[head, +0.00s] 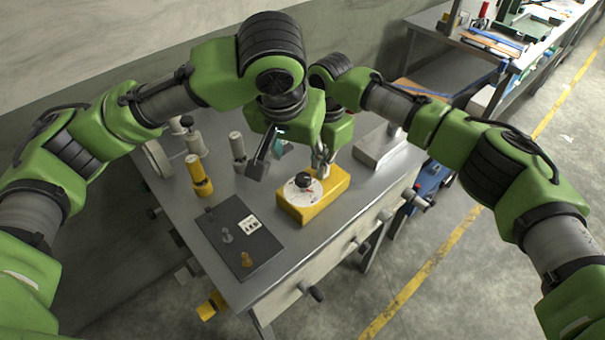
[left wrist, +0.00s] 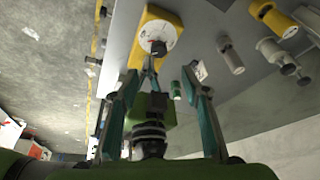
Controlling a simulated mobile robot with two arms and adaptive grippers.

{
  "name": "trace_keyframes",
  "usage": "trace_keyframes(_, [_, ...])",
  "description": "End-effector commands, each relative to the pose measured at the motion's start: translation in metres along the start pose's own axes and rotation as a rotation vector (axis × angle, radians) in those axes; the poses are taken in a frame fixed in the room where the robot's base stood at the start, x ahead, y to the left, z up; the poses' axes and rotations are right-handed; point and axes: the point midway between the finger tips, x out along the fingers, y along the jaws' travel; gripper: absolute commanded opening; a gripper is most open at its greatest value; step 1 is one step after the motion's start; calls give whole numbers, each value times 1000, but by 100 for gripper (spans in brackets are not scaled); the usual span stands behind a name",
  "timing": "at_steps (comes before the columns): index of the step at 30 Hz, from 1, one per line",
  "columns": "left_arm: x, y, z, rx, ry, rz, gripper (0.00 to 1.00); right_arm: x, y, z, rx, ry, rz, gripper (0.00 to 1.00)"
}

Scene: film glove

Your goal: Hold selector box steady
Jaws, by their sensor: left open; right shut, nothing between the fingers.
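The selector box is a yellow block (head: 322,199) on the grey table, with a white dial plate and a black knob (head: 303,180) on top. It also shows at the top of the left wrist view (left wrist: 155,22). My right gripper (head: 322,172) is shut and empty, its tips just above or at the box beside the knob; I cannot tell whether they touch. My left gripper (head: 271,155) is open, above the table to the left of the box and apart from it. In the left wrist view its teal fingers (left wrist: 160,80) spread, with my right gripper visible beyond.
A dark panel (head: 238,238) with small pegs lies left of the box. A yellow cylinder (head: 199,177) and several grey cylinders (head: 238,146) stand at the back left. A pale grey block (head: 379,148) sits behind the box. Handles (head: 314,293) stick out from the table's front.

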Motion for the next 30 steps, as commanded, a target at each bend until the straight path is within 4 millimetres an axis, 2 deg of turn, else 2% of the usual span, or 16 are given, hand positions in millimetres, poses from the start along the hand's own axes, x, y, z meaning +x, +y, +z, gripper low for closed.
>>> trace_keyframes(1, [0,1,2,-28,11,-4,42,6,-3,0,2,0,-10,0])
trace_keyframes(6, [0,3,4,-96,28,-7,42,6,-3,0,2,0,-10,0])
trace_keyframes(10, [12,4,5,-107,28,-8,42,6,-3,0,2,0,-10,0])
trace_keyframes(24, [98,2,2,-105,28,-9,42,6,-3,0,2,0,-10,0])
trace_keyframes(30, [116,3,1,-105,29,-7,42,6,-3,0,2,0,-9,0])
